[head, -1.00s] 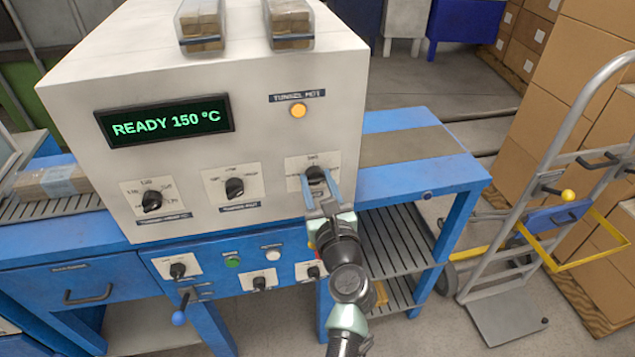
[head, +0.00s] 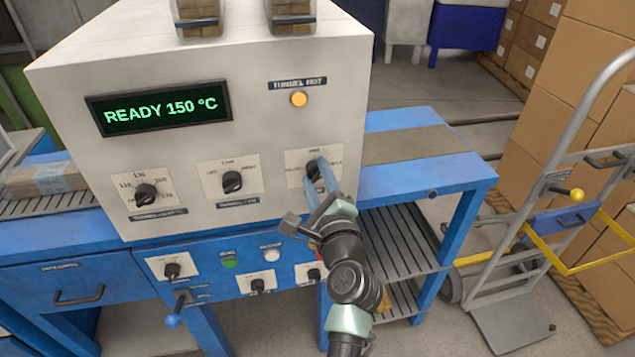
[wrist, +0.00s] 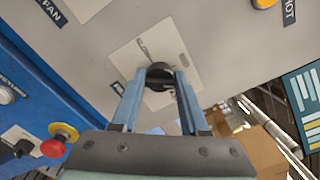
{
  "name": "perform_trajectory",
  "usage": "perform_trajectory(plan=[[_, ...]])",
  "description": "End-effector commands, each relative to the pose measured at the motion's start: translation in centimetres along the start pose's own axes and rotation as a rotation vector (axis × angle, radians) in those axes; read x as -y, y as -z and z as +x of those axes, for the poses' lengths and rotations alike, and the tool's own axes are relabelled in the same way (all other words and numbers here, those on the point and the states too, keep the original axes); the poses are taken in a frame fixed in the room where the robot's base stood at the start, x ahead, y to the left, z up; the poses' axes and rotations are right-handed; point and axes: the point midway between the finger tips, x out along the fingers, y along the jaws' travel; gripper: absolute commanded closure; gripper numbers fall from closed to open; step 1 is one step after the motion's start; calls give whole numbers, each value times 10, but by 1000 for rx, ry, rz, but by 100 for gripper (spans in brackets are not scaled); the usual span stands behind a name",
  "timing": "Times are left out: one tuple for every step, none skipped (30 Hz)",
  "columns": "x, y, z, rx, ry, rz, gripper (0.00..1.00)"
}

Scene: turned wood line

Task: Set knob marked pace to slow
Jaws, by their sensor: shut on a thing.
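My gripper (head: 320,173) is shut on the dark round knob (wrist: 158,77) at the right end of the white machine's upper panel. In the wrist view the two blue-grey fingers (wrist: 158,92) reach up to the knob, one on each side. The knob sits on a pale dial plate (wrist: 142,48) with small markings too fine to read. The fingers hide most of the label under the plate, so I cannot read its name. The knob's pointer direction is not clear behind the fingers.
Two more knobs, the middle one (head: 232,182) and the left one (head: 146,194), share the panel. A display (head: 160,108) reads READY 150 °C. An orange lamp (head: 299,99) is above. Smaller knobs and a green button (head: 229,262) are below. A red button (wrist: 53,148) is near my gripper.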

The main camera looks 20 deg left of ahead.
Motion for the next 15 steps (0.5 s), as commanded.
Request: perform_trajectory(plan=[[-3,2,0,0,0,-45,100],[-3,2,0,1,0,-73,100],[-3,2,0,1,-1,-111,100],[-4,2,0,0,-1,-140,100],[-4,2,0,0,-1,-168,100],[-4,2,0,0,0,-206,100],[-4,2,0,0,0,-235,100],[-4,2,0,0,0,-263,100],[-4,3,0,-1,0,-301,100],[-4,3,0,-1,0,-330,100],[-4,3,0,-1,-1,-357,100],[-4,3,0,-1,-1,-396,100],[-5,3,0,-1,-1,-425,100],[-4,3,0,0,0,-453,100],[-5,3,0,0,0,-491,100]])
